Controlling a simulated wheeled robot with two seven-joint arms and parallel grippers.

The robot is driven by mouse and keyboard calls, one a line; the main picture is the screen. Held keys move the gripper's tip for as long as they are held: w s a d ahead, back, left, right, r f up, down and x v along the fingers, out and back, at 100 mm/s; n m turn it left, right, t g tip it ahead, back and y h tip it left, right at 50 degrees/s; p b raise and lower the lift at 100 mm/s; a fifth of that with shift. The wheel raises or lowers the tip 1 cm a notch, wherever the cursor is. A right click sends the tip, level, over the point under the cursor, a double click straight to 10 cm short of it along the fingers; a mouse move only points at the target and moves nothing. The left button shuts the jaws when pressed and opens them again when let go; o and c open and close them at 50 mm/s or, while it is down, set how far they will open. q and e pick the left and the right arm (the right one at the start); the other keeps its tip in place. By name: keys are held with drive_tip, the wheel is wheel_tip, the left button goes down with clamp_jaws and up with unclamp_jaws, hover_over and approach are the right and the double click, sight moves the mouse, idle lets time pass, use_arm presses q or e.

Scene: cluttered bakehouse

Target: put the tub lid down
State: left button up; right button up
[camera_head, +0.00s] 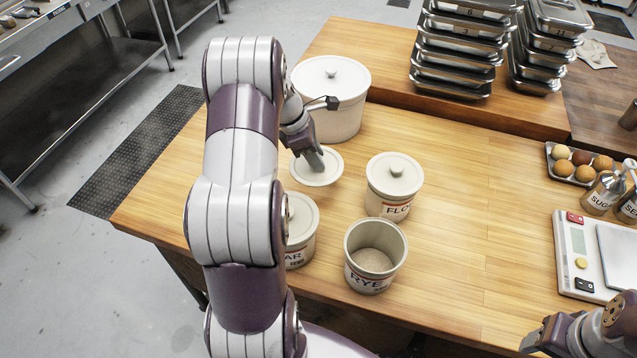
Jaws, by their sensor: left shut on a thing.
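A round pale tub lid (328,176) is held by my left gripper (315,160), which is shut on its top. The lid is level, between the large white tub and the smaller tubs; I cannot tell whether it touches the table. The open RYE tub (360,284) has no lid and shows pale contents inside. The flour tub (389,201) stands behind it with its lid on. A lidded tub marked "AR" (300,252) is partly hidden by my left arm. My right gripper (541,338) is at the bottom right; its jaws are unclear.
A large lidded white tub (333,113) stands behind the held lid. Metal pan stacks (452,60) stand at the back. An egg tray (568,179), sugar jar (602,194) and scale (575,270) are at right. The wooden table (480,225) is clear in its middle.

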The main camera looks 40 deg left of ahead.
sight(316, 177)
use_arm(q)
drive_tip(key=f, duration=0.7)
drive_tip(key=shift+w+a+f, duration=0.2)
drive_tip(key=shift+w+f, duration=0.1)
drive_tip(key=shift+f, duration=0.45)
drive_tip(key=o, duration=1)
drive_tip(key=shift+r, duration=0.1)
use_arm(e)
drive_tip(key=shift+w+a+r, duration=0.2)
drive_tip(key=shift+w+r, duration=0.05)
